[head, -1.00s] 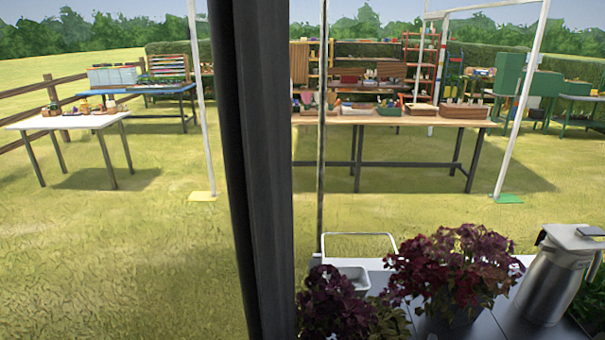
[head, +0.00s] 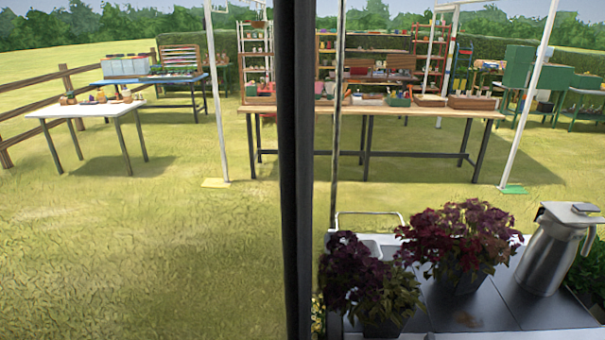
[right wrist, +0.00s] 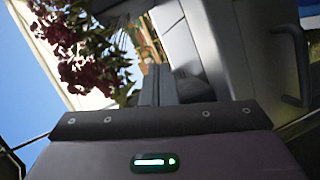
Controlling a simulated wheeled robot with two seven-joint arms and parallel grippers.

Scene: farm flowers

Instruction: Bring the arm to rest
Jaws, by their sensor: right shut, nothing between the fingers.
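My right gripper (right wrist: 158,85) shows in the right wrist view, with its dark fingers together and nothing between them. A purple-leaved plant (right wrist: 82,45) is beyond it at the upper left. A large grey surface with a handle (right wrist: 230,45) fills the upper right close to the fingers; I cannot tell whether they touch. Neither gripper can be made out in the head view, and my left gripper is not in view.
In the head view, two purple-leaved plants (head: 460,238) (head: 355,270) and a steel jug (head: 550,250) stand on a dark-topped table (head: 470,318) at the lower right. A dark upright post (head: 296,170) crosses the view. Open grass (head: 150,250) lies left; a long wooden table (head: 400,112) stands behind.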

